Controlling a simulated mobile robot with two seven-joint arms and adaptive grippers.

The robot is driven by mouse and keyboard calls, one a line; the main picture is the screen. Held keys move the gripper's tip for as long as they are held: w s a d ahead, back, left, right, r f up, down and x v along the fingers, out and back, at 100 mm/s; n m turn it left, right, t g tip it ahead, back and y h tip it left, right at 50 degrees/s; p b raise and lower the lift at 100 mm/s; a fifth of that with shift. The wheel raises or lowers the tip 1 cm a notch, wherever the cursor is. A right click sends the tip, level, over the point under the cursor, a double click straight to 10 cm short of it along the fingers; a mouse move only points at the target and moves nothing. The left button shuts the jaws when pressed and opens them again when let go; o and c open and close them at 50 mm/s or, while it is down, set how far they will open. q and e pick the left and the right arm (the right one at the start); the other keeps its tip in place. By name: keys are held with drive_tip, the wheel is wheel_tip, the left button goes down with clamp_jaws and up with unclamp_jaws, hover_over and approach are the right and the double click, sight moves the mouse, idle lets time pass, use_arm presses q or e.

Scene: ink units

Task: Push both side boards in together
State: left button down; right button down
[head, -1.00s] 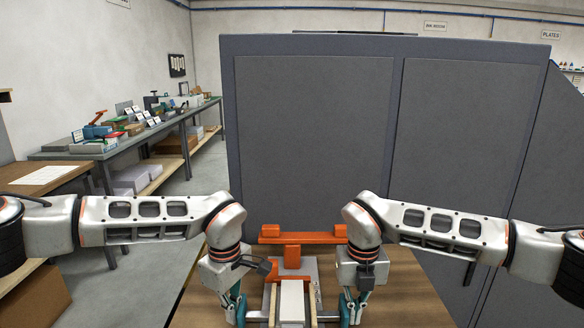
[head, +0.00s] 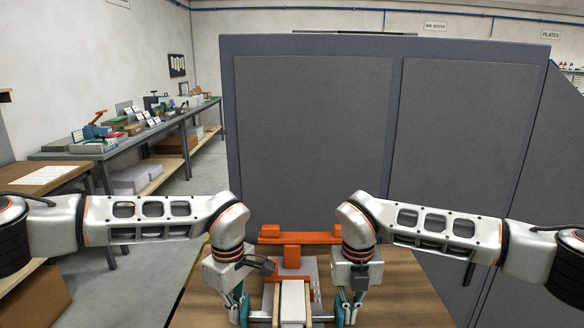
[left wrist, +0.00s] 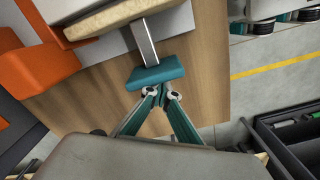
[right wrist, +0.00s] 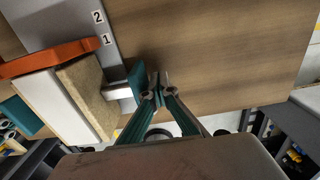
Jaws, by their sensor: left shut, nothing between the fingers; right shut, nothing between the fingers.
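A white block (head: 292,302) stands in the middle of the fixture, with a tan side board (head: 276,304) on its left and another tan side board (head: 308,304) on its right. Each board carries a metal rod ending in a teal pad: the left pad (left wrist: 155,77) shows in the left wrist view, the right pad (right wrist: 137,80) in the right wrist view. My left gripper (head: 241,316) is shut and empty, its fingertips at the left pad's outer face. My right gripper (head: 346,316) is shut and empty, its tips against or very near the right pad. Exact contact is unclear.
An orange frame part (head: 300,238) rises behind the block on a grey plate marked with numbers (right wrist: 103,28). The wooden tabletop (head: 400,290) is bare on both sides. A large grey cabinet (head: 315,140) stands behind. A long bench (head: 130,148) is at left.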

idle(0.4)
use_arm(q)
drive_tip(key=shift+a+r, duration=0.35)
drive_tip(key=shift+a, duration=0.5)
drive_tip(key=shift+a+r, duration=0.3)
drive_tip(key=shift+a, duration=0.5)
drive_tip(key=shift+a+r, duration=0.35)
drive_tip(key=shift+a, duration=0.5)
use_arm(e)
drive_tip(key=shift+d, duration=0.1)
drive_tip(key=shift+d+r, duration=0.35)
drive_tip(key=shift+d, duration=0.45)
drive_tip(key=shift+d+r, duration=0.3)
drive_tip(key=shift+d, duration=0.55)
drive_tip(key=shift+d+r, duration=0.35)
drive_tip(key=shift+d, duration=0.45)
